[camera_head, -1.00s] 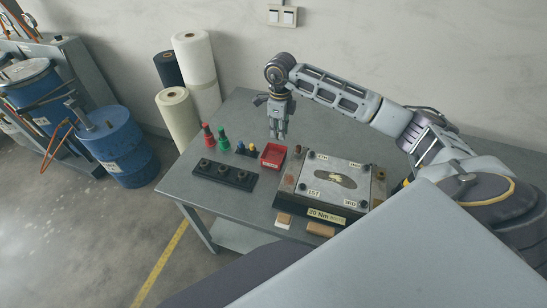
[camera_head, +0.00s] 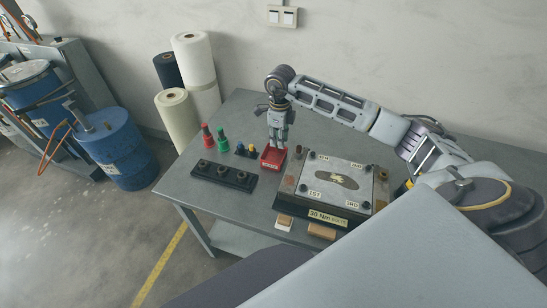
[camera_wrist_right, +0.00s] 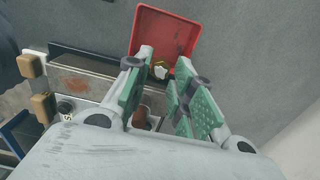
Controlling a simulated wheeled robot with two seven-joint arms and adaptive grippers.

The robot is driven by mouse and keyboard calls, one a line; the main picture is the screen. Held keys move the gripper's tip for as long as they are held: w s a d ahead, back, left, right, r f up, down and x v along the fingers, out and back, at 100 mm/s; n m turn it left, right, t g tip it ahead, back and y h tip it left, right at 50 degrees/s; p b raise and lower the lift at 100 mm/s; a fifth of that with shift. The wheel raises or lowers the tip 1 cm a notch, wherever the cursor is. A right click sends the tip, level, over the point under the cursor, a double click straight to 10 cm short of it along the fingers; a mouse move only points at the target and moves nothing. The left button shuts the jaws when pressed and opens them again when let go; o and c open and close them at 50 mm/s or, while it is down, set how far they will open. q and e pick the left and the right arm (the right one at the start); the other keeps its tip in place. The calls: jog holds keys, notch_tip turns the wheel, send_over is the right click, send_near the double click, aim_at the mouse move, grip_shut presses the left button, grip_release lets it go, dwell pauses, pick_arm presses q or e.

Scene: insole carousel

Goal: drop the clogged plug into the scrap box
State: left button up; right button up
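The red scrap box (camera_head: 272,165) stands on the table left of the mould. My right gripper (camera_head: 277,146) points down just over it. In the right wrist view, the green-padded fingers (camera_wrist_right: 160,88) stand apart at the red box (camera_wrist_right: 180,28). A small plug (camera_wrist_right: 160,70) with a yellowish rim and pale centre shows between the fingertips, against the box; it seems to lie in the box, free of the pads. My left gripper is not in view.
The mould (camera_head: 337,182) with its lettered plate stands right of the box. A black socket strip (camera_head: 224,176) lies in front. A red bottle (camera_head: 207,137), a green bottle (camera_head: 221,141) and small blue-and-yellow parts (camera_head: 246,150) stand to the left. The table's left end is clear.

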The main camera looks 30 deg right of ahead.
jog(key=o, duration=0.3)
notch_tip(320, 180, up, 12)
dwell(0.9)
jog(key=shift+f, duration=0.1)
dwell(0.8)
